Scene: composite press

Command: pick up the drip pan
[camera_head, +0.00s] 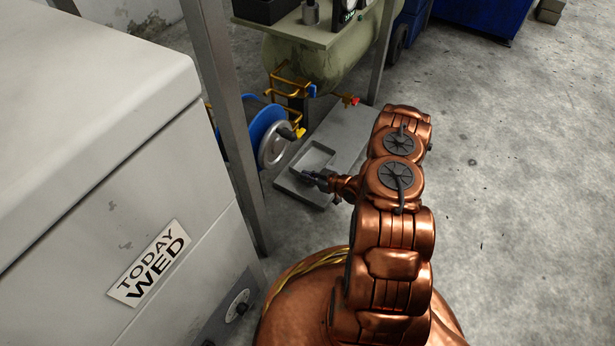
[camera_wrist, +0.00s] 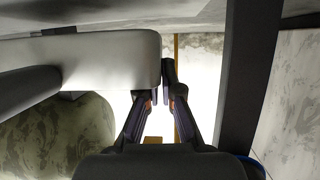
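The drip pan (camera_head: 291,186) is a shallow grey rectangular tray low by the foot of the metal frame, below the greenish tank. My gripper (camera_head: 314,178) is at the pan's near right side, over its rim in this view. In the wrist view my gripper (camera_wrist: 159,92) has its two dark fingers angled inward, with a narrow gap between them. A pale rounded slab, possibly the pan's wall, covers part of the left fingertip. I cannot tell whether the fingers grip the rim.
A blue hose reel (camera_head: 264,134) and a grey post (camera_head: 232,120) stand left of the pan. The greenish tank (camera_head: 330,60) with yellow pipes is behind it. A large grey cabinet (camera_head: 90,110) fills the left. Open concrete floor (camera_head: 510,170) lies to the right.

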